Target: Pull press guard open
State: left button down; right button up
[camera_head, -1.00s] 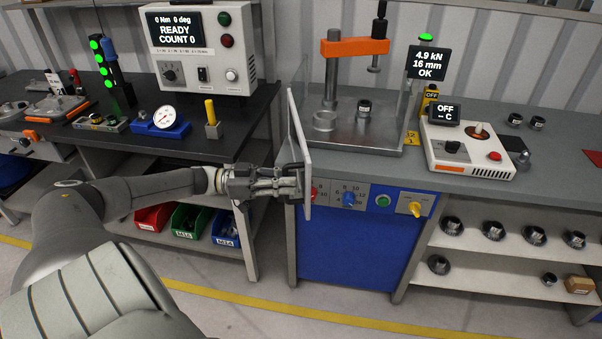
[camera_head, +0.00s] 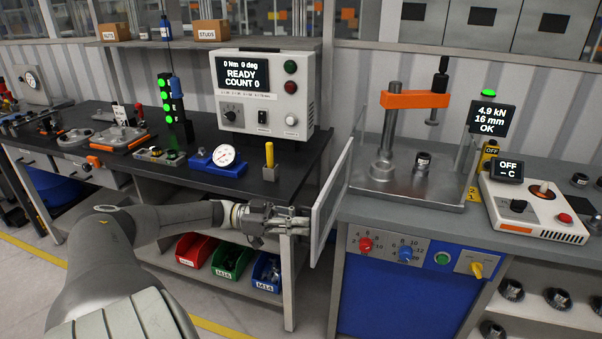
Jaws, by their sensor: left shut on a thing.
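The press guard (camera_head: 332,200) is a clear panel with a pale frame. It stands swung out at the left front of the press, its face turned partly toward me. The press (camera_head: 417,100) has an orange arm on a steel column over a grey base. My left gripper (camera_head: 290,221) reaches in from the left and is shut on the guard at its near, lower edge. The fingertips are partly hidden at the frame. Inside the press, a small dark metal part (camera_head: 422,162) stands on the base. My right gripper is not in view.
A black bench (camera_head: 200,185) with a torque controller (camera_head: 264,95) and a dial gauge (camera_head: 222,158) lies to the left. A heater unit (camera_head: 535,208) stands right of the press. Coloured bins (camera_head: 231,259) sit on the shelf below my left arm.

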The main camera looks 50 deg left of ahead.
pick_arm(q)
jog(key=c, duration=1.5)
grip_release()
jog(key=shift+o, duration=0.2)
jog(key=v, duration=1.2)
